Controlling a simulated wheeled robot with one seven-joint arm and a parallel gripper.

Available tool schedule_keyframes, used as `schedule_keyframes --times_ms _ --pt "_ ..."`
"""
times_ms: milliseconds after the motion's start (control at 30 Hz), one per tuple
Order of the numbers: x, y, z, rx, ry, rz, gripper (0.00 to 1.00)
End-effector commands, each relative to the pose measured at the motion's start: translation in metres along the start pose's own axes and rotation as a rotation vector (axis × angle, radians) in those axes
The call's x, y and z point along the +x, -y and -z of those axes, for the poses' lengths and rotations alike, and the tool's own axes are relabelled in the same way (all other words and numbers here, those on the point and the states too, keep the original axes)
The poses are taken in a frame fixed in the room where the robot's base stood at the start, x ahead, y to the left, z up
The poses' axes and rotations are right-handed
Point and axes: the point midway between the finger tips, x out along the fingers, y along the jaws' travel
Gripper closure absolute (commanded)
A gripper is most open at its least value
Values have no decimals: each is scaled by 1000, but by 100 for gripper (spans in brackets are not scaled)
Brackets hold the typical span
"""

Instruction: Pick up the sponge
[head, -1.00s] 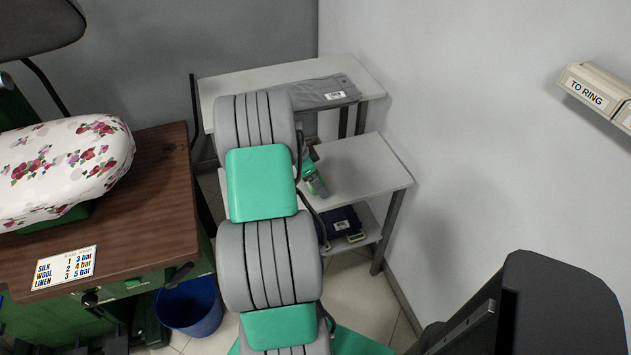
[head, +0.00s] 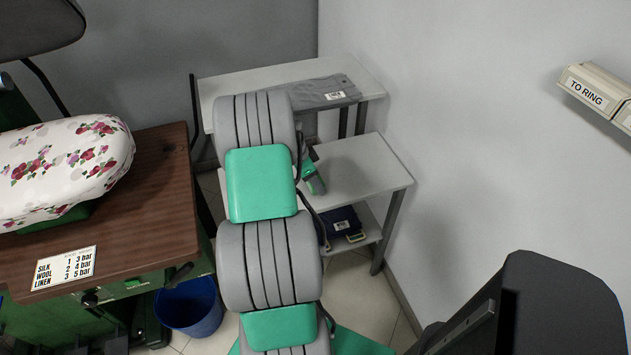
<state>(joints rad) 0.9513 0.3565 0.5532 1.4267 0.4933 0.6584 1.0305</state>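I cannot make out a sponge in the head view. My arm's large grey and green links stand in the middle of the picture and cover part of the two white tables. A small green and grey piece (head: 314,178), which looks like the end of my arm, shows past the links over the lower white table (head: 370,165). A small dark reddish-brown patch (head: 313,153) shows just beyond it; I cannot tell what it is. My gripper's fingers cannot be made out, so neither their opening nor anything between them can be told.
A grey folded garment (head: 320,92) with a tag lies on the rear table (head: 225,88). Dark blue folded cloth (head: 338,220) lies on the lower shelf. A wooden ironing table (head: 150,215) with a flowered pad stands left, above a blue bin (head: 190,308). The wall is close at right.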

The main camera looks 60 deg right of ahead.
Motion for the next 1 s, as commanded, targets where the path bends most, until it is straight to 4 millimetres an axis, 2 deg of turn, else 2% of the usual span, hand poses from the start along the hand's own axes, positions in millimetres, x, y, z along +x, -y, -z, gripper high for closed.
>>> schedule_keyframes --times_ms 233,400,467,600,700,833,1000 --pt "-8 1 4 1 0 1 75" --pt "-35 -1 11 0 -1 4 75" --pt "-52 -6 6 -2 0 6 75" --pt "-101 -23 -6 -2 -1 8 75" --pt "-123 -40 -27 -5 0 6 75" --pt "-147 -57 -47 -3 1 4 75" --pt "-164 -69 -60 -1 0 1 75"
